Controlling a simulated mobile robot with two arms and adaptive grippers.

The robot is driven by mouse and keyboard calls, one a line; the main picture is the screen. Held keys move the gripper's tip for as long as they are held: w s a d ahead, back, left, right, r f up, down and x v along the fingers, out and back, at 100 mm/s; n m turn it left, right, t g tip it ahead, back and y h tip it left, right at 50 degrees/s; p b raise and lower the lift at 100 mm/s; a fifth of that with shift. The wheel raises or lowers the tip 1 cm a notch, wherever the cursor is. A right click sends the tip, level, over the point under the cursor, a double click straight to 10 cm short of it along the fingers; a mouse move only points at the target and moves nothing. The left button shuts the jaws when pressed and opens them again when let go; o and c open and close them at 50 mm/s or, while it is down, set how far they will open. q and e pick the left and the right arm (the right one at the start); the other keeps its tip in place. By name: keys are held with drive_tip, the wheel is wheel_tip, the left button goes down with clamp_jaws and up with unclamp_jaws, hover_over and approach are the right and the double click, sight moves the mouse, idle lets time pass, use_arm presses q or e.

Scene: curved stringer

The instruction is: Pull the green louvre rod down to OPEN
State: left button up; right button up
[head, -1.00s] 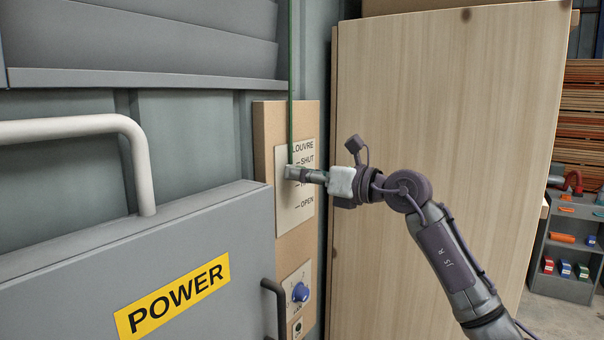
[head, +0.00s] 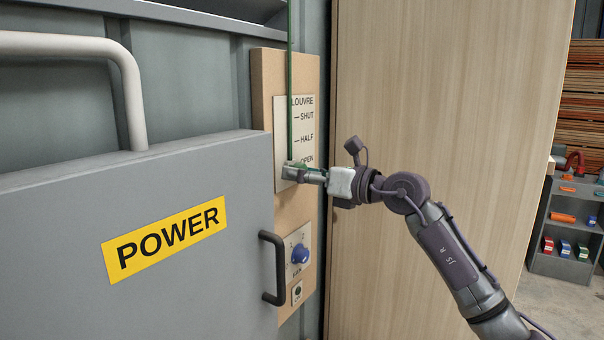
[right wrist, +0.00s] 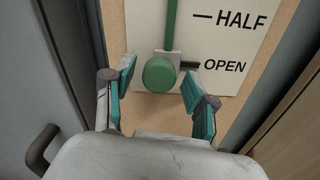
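The green louvre rod (head: 290,85) hangs down in front of the white louvre plate (head: 307,128), marked SHUT, HALF and OPEN. In the right wrist view the round green knob (right wrist: 159,74) at the rod's lower end is level with the OPEN mark (right wrist: 224,66). My right gripper (head: 291,170) is at the knob. In the right wrist view its two teal-padded fingers (right wrist: 159,82) stand either side of the knob, with a visible gap on each side. The gripper largely hides the knob in the head view. My left gripper is not in view.
A grey POWER cabinet (head: 190,275) with a black handle (head: 272,268) stands close on the left. A blue knob (head: 299,254) is below the plate. A tall wooden panel (head: 430,90) stands behind my right arm. A shelf unit (head: 563,235) is at far right.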

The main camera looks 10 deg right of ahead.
drive_tip(key=shift+s+r, duration=0.1)
drive_tip(key=v, duration=1.2)
